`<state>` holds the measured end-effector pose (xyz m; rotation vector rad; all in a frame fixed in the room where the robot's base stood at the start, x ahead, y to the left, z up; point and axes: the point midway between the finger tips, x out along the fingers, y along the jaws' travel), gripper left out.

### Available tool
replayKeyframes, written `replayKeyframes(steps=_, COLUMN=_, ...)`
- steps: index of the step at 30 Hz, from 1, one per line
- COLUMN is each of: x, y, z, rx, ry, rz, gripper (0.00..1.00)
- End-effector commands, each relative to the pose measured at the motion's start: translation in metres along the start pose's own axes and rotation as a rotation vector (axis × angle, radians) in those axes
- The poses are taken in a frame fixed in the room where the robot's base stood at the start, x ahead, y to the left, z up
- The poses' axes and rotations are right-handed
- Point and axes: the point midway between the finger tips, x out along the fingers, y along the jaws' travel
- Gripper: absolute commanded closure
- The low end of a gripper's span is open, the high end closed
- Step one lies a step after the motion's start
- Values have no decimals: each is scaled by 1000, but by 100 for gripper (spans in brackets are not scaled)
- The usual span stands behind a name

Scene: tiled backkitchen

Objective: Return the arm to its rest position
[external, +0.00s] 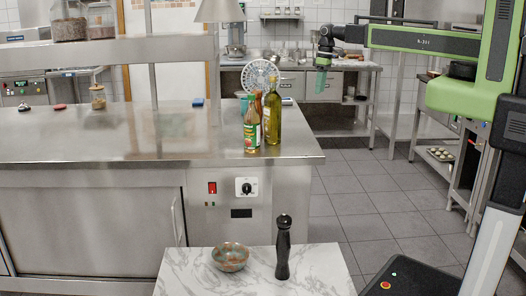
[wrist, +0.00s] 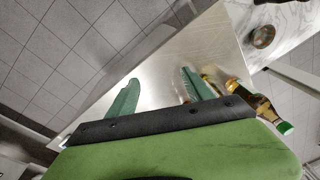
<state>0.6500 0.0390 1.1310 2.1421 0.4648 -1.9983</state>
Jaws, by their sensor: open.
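My gripper (external: 320,88) hangs fingers-down from my raised arm, to the right of the steel counter (external: 120,135) and above the level of its top. In the wrist view my gripper (wrist: 160,76) has its two green fingers spread apart with nothing between them. A sauce bottle with a green and red label (external: 252,132) and a yellow-green oil bottle (external: 273,119) stand upright at the counter's right end, apart from my gripper. A green-capped bottle (wrist: 262,106) also shows right of the fingers in the wrist view.
A marble-topped table (external: 320,272) in front carries a patterned bowl (external: 230,257) and a black pepper mill (external: 283,250). A white round slotted object (external: 258,75) stands behind the bottles. The tiled floor (external: 375,205) right of the counter is clear.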

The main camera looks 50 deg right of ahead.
Motion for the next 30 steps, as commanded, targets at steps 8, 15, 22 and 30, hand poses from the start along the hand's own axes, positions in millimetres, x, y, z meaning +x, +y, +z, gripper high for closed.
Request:
replayKeyframes(steps=8, x=-6, y=9, z=88, rx=343, ry=-69, rz=99, gripper=41)
replayKeyframes(steps=15, x=-6, y=10, z=86, rx=346, ry=-69, rz=99, gripper=41)
replayKeyframes(steps=22, x=49, y=14, z=90, rx=345, ry=-68, rz=98, gripper=41)
replayKeyframes(steps=30, x=144, y=22, z=98, rx=345, ry=-68, rz=97, gripper=41)
